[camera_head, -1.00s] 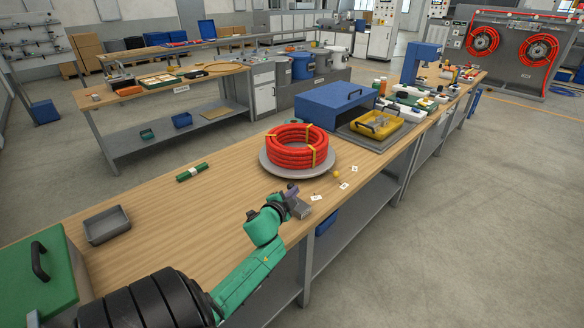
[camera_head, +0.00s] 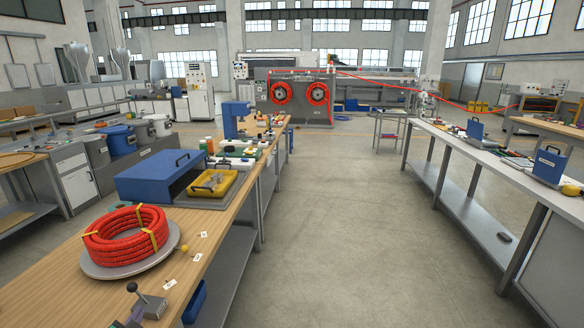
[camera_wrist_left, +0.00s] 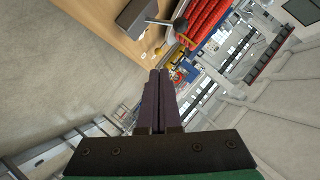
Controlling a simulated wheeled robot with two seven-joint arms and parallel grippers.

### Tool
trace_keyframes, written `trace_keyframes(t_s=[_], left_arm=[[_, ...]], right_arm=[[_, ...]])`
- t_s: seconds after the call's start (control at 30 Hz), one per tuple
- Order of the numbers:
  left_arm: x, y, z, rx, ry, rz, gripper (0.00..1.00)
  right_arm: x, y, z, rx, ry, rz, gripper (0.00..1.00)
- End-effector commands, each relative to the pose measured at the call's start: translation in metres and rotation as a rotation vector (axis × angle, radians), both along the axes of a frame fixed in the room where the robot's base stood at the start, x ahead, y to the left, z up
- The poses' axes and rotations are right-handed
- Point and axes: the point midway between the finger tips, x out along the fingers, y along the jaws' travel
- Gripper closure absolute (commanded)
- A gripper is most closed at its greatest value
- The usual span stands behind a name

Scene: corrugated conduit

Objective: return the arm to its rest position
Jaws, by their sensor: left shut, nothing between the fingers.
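My left gripper (camera_wrist_left: 160,74) shows in the left wrist view with its two dark purple fingers together and nothing between them. In the head view only a small part of my left gripper (camera_head: 128,323) shows at the bottom edge, close to a grey block with a black-knobbed lever (camera_head: 150,307). The block also shows at the top of the left wrist view (camera_wrist_left: 136,14), beyond the fingertips. Whether the fingers touch it cannot be told from the head view. My right gripper is not in view.
A red corrugated conduit coil (camera_head: 125,238) with yellow ties lies on a round grey plate (camera_head: 160,262) on the wooden bench (camera_head: 45,280). A blue box (camera_head: 158,178) and a yellow tray (camera_head: 213,184) stand behind.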

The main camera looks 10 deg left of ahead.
Motion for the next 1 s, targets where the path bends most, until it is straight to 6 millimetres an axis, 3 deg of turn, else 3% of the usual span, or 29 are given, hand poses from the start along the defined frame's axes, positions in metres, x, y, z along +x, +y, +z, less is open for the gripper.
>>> trace_keyframes(t_s=[0.1,0.23,0.43,0.63,1.0], left_arm=[[-0.03,-0.05,-0.029,-0.21,0.144,0.071,1.0],[-0.065,-0.099,-0.05,-0.384,0.304,0.119,1.0],[-0.112,-0.158,-0.061,-0.561,0.509,0.145,1.0],[-0.159,-0.207,-0.058,-0.689,0.697,0.143,1.0],[-0.151,-0.209,-0.181,-0.676,0.755,0.161,1.0]], right_arm=[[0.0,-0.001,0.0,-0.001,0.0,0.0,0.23],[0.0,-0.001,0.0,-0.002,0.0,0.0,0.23],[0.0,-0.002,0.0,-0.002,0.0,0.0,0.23],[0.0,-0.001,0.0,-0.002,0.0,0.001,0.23],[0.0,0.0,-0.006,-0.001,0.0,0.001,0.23]])
